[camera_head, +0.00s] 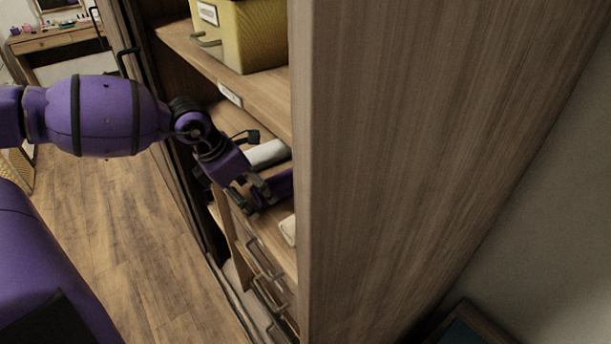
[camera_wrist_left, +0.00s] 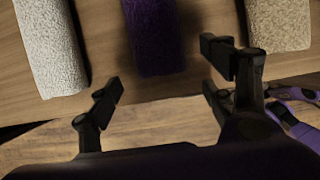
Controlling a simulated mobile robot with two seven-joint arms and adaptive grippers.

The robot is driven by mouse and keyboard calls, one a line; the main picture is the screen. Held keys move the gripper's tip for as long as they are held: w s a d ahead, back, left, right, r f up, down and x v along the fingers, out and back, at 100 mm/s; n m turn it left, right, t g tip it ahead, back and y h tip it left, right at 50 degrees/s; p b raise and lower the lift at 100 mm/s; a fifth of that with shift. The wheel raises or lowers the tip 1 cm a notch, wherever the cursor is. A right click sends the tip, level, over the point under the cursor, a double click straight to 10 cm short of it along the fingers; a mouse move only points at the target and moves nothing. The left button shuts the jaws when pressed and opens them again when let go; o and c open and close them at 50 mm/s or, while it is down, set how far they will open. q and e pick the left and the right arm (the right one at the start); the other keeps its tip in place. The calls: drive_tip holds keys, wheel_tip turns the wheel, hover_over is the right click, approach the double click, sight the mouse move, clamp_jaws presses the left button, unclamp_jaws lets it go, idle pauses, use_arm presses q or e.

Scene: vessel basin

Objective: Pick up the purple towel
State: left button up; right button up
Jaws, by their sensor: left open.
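The purple towel (camera_wrist_left: 152,40) is a dark purple roll on the wooden shelf, between two pale towels in the left wrist view. In the head view its purple end (camera_head: 283,184) shows beside my left gripper, partly hidden by the gripper and the cabinet's side panel. My left gripper (camera_head: 262,192) is inside the shelf opening. In the left wrist view my left gripper (camera_wrist_left: 162,88) is open and empty, its fingers apart on either side of the towel's near end.
A white towel (camera_wrist_left: 50,45) lies left of the purple one and a beige towel (camera_wrist_left: 279,22) lies right. A yellow box (camera_head: 250,35) sits on the shelf above. The large cabinet side panel (camera_head: 400,150) blocks the right. Drawers with handles (camera_head: 270,275) are below.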

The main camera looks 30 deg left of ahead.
sight(287, 172)
use_arm(q)
drive_tip(key=shift+w+d+f+b, duration=0.1)
drive_tip(key=shift+w+d+b, duration=0.35)
drive_tip(key=shift+w, duration=0.2)
drive_tip(key=w, duration=0.1)
drive_tip(key=w+d, duration=0.1)
drive_tip(key=w, duration=0.1)
drive_tip(key=shift+w+d, duration=0.2)
drive_tip(key=shift+w, duration=0.1)
drive_tip(key=shift+w+d, duration=0.2)
drive_tip(key=shift+w, duration=0.25)
drive_tip(key=w, duration=0.1)
drive_tip(key=w+d, duration=0.1)
drive_tip(key=w, duration=0.2)
drive_tip(key=shift+d, duration=0.35)
drive_tip(key=shift+w+d, duration=0.1)
drive_tip(key=shift+w, duration=0.1)
drive_tip(key=shift+w+f, duration=0.1)
drive_tip(key=shift+f, duration=0.35)
drive_tip(key=c, duration=1.3)
drive_tip(key=shift+c, duration=0.2)
use_arm(e)
drive_tip(key=shift+s+f, duration=0.5)
drive_tip(key=shift+f, duration=0.15)
drive_tip(key=shift+w+r, duration=0.1)
use_arm(q)
drive_tip(key=shift+r, duration=0.2)
use_arm(e)
drive_tip(key=shift+d, duration=0.15)
